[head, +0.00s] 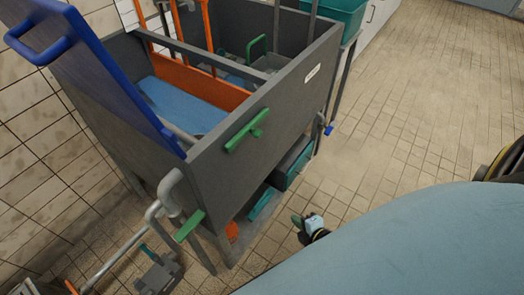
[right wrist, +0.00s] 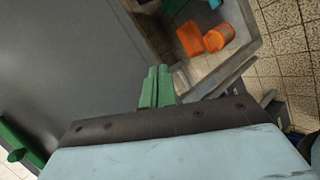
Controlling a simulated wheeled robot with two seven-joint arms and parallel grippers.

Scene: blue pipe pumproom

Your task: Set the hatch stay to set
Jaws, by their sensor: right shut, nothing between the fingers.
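A grey tank (head: 250,165) stands at the left of the head view, with a blue hatch lid (head: 95,60) raised at its left side. A green handle (head: 246,131) sits on the tank's front panel. A second green lever (head: 189,226) is low by the grey pipe. No label shows which part is the hatch stay. My right gripper (head: 298,222) is low in front of the tank, right of both green parts and apart from them. In the right wrist view its green fingers (right wrist: 157,87) are shut and empty. My left gripper is not in view.
Teal bins (head: 291,165) sit under the tank. A bent grey pipe (head: 168,195) runs at its left corner. Orange objects (right wrist: 205,38) show beyond the fingers in the right wrist view. The tiled floor (head: 400,120) to the right is clear.

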